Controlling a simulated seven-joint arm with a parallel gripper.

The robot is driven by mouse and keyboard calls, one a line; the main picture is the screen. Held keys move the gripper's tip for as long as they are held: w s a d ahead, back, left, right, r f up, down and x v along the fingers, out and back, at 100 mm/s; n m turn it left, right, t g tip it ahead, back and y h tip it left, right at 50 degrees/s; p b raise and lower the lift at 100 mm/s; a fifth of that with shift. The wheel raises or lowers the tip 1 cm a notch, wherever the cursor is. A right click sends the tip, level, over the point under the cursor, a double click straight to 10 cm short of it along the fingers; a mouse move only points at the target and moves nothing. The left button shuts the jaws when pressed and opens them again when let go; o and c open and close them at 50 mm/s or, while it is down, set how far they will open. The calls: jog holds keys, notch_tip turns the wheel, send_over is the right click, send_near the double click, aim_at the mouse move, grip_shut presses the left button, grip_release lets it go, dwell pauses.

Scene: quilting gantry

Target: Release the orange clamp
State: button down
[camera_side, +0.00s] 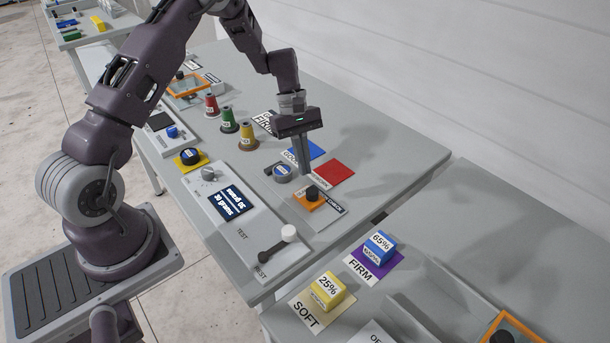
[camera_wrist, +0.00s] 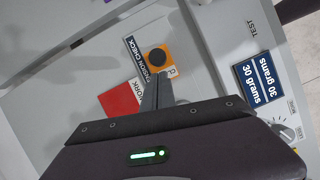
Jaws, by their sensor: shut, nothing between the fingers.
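The orange clamp (camera_side: 307,204) is a small orange block with a round black knob on top, on the table beside a "TENSION CHECK" label. In the wrist view the clamp (camera_wrist: 168,50) lies just beyond my fingertips, and part of its white tag is hidden by them. My gripper (camera_side: 306,171) points down, shut and empty, with its tips above and close to the clamp. In the wrist view my gripper (camera_wrist: 159,82) also shows its fingers together. I cannot tell whether the tips touch the clamp.
A panel with a "30 grams" display (camera_side: 227,203) and a white-knobbed lever (camera_side: 288,233) is at the front. Green, red and yellow cones (camera_side: 229,122) stand further left.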

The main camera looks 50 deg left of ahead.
jog(key=v, duration=0.6)
jog(key=shift+a, duration=0.3)
jog(key=shift+f, duration=0.1)
